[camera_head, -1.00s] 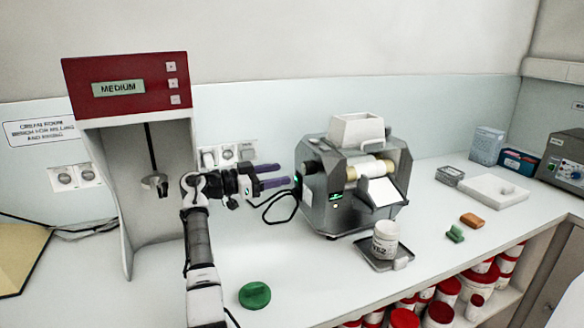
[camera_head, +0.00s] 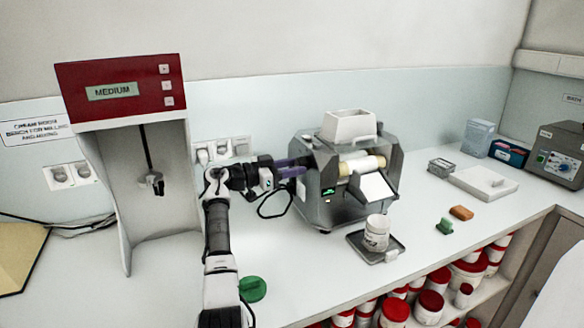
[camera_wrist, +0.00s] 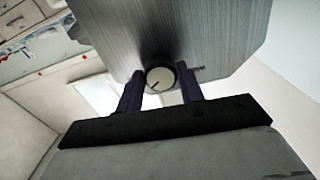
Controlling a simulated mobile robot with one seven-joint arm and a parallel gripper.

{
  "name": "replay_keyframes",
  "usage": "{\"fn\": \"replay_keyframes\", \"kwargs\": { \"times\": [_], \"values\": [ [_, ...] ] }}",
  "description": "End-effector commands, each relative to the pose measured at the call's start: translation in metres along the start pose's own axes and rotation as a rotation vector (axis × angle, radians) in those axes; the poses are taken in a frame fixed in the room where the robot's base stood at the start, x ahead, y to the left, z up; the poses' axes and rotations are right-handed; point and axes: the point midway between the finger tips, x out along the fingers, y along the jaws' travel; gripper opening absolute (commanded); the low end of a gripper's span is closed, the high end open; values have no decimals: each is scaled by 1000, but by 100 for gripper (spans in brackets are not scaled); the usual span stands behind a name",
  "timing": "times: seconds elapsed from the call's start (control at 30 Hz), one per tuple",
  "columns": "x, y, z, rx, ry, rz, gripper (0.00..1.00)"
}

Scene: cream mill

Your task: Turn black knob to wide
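The knob (camera_wrist: 160,77) shows in the wrist view as a pale round face with a dark line and a dark surround, on the brushed metal side of the mill. In the head view the mill (camera_head: 318,203) stands on the bench, and the knob is hidden behind my gripper. My gripper (camera_head: 300,168) reaches the mill's left side. In the wrist view its purple fingers (camera_wrist: 160,88) are apart, one on each side of the knob. I cannot tell whether they touch it. A small mark beside the knob is too small to read.
A red-topped stand (camera_head: 120,92) reading MEDIUM is at left. A white jar (camera_head: 376,236) sits on a dark tray (camera_head: 357,240) before the mill. A green lid (camera_head: 252,289) lies near my arm. A black cable (camera_head: 272,207) loops below my gripper.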

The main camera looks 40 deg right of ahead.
Motion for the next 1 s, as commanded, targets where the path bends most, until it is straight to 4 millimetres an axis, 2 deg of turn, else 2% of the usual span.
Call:
{"fn": "replay_keyframes", "kwargs": {
  "times": [0.03, 0.13, 0.57, 1.0],
  "values": [
    [0, 0, 0, 0, 0, 0, 27],
    [0, 0, 0, 0, 0, 0, 15],
    [0, 1, 1, -99, 1, 1, 15],
    [0, 2, -1, -478, 1, 1, 15]
  ]
}}
